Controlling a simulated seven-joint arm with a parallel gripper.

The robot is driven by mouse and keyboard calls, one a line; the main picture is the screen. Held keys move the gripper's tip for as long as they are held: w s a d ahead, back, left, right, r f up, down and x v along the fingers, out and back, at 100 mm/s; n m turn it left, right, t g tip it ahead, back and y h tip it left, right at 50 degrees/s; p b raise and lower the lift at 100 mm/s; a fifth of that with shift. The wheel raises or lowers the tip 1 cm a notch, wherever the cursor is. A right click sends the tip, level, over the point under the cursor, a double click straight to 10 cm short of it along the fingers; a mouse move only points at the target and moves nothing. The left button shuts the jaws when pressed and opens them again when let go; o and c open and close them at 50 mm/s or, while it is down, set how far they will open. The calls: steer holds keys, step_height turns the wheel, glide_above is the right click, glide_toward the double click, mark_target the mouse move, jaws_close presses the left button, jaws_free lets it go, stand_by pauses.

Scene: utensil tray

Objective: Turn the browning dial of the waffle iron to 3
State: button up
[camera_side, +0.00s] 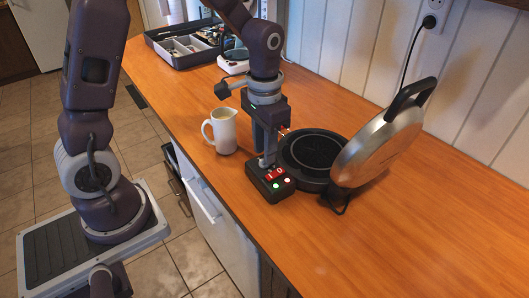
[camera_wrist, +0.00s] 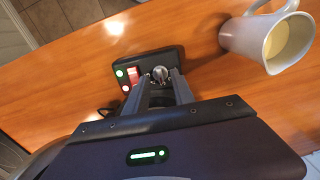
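The waffle iron (camera_side: 316,150) stands on the wooden counter with its round silver lid (camera_side: 378,145) tilted open. Its black control box (camera_side: 268,184) is in front of the plate, with a red switch (camera_side: 275,174) and small green and whitish-pink lights. In the wrist view the browning dial (camera_wrist: 160,74) is a small silvery knob on that box, beside the red switch (camera_wrist: 133,77). My gripper (camera_side: 267,160) points down over the box. In the wrist view its two fingers (camera_wrist: 162,80) are apart, one on each side of the dial, with gaps visible. The dial's markings are too small to read.
A cream jug (camera_side: 224,131) of pale batter stands left of the box, close to my gripper. Behind are a utensil tray (camera_side: 182,48) and a white device (camera_side: 233,66). The counter's front right (camera_side: 400,250) is clear. A cord runs up to a wall socket (camera_side: 430,21).

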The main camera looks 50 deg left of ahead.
step_height(320, 180, up, 5)
steer(key=shift+r, duration=0.1)
steer(key=s+r+t, duration=0.2)
steer(key=s+r, duration=0.2)
steer(key=s, duration=0.4)
steer(key=s+d+r+t, duration=0.1)
steer(key=s+r+t, duration=0.2)
steer(key=s, duration=0.6)
step_height(320, 180, up, 3)
steer(key=shift+s+d+f+n+t, duration=0.2)
steer(key=shift+d+n+t, duration=0.1)
steer(key=shift+n, duration=0.1)
